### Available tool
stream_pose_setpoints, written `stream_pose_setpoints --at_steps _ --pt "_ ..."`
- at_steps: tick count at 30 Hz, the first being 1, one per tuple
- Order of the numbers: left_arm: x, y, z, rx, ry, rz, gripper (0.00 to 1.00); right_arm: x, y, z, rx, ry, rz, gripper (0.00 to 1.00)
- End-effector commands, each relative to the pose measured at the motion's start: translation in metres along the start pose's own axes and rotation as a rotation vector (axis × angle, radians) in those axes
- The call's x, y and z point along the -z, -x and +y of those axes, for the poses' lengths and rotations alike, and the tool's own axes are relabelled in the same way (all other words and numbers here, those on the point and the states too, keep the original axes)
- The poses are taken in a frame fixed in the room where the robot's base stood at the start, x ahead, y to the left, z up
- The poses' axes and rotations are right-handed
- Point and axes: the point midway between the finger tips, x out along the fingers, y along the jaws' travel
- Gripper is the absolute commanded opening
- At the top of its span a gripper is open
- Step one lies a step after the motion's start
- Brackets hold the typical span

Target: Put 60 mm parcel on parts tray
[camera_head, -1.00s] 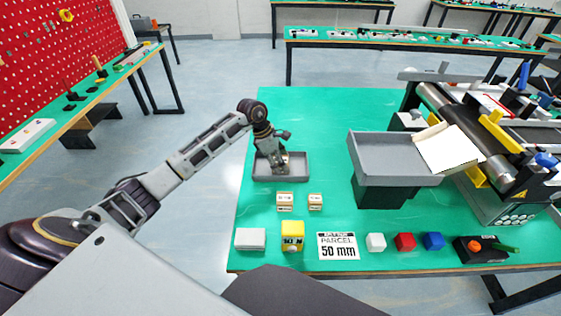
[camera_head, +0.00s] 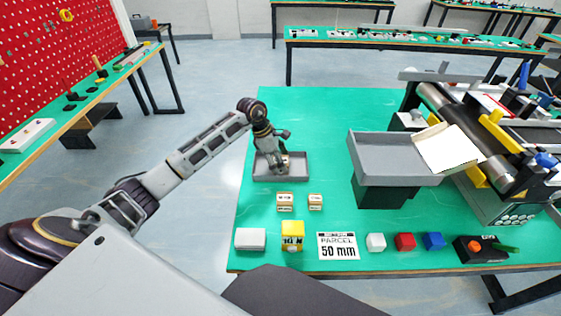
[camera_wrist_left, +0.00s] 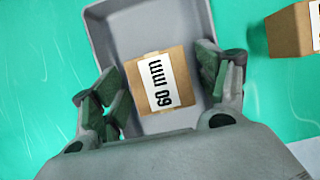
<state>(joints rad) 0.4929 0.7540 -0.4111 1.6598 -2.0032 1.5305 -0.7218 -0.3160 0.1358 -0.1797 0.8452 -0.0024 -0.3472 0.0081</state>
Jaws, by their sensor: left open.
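The 60 mm parcel (camera_wrist_left: 157,82) is a brown cube with a white "60 mm" label. It is in the grey parts tray (camera_head: 299,174), whose wall also shows in the left wrist view (camera_wrist_left: 99,36). My left gripper (camera_head: 274,170) is over the tray, fingers pointing down. In the left wrist view the gripper (camera_wrist_left: 160,88) is open, its green-padded fingers on either side of the parcel with gaps showing. In the head view the gripper largely hides the parcel. My right gripper is not in view.
Two brown parcels, left (camera_head: 285,201) and right (camera_head: 315,201), stand in front of the tray. Nearer are a yellow block (camera_head: 292,229), a "50 mm" sign (camera_head: 338,246) and small cubes. A grey raised bin (camera_head: 396,158) and conveyor (camera_head: 470,130) are at right. The green table behind the tray is clear.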

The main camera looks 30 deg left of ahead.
Motion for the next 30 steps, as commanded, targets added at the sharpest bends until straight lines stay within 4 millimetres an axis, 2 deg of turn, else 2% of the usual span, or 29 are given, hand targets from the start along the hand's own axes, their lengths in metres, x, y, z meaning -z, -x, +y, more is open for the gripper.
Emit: stream_pose_setpoints --at_steps 5,21,30 --pt "0.001 0.021 0.002 -0.005 0.000 0.001 0.75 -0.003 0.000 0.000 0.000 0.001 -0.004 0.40" --pt "0.000 0.098 0.001 -0.003 -0.001 0.001 0.75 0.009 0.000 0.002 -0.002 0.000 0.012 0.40" --pt "0.000 0.117 0.000 -0.001 0.000 0.000 0.75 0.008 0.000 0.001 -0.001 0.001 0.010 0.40"
